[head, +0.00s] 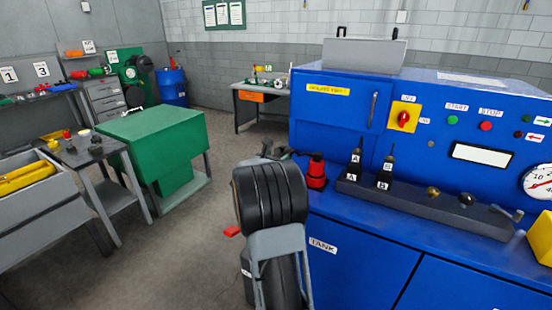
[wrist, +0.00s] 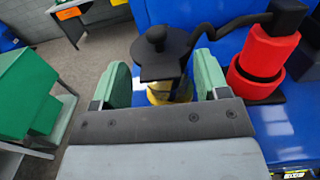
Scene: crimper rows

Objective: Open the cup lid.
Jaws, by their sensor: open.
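The cup lid (wrist: 158,67), a flat black plate with a round knob on top, shows in the wrist view. It lies over a yellowish cup (wrist: 160,93), whose body is mostly hidden by the lid and my gripper. My gripper (wrist: 162,62) is open, with one green finger on each side of the cup and lid in this view. Gaps show between the fingers and the lid; contact and exact height cannot be told. In the head view my own arm hides most of the cup and lid.
Right of the lid stands a red post (wrist: 264,60) with a black top and bent black rod; it also shows in the head view (head: 316,170). The blue bench (head: 330,215) carries a dark rack (head: 410,198). A green table (head: 155,125) stands left, with open floor between.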

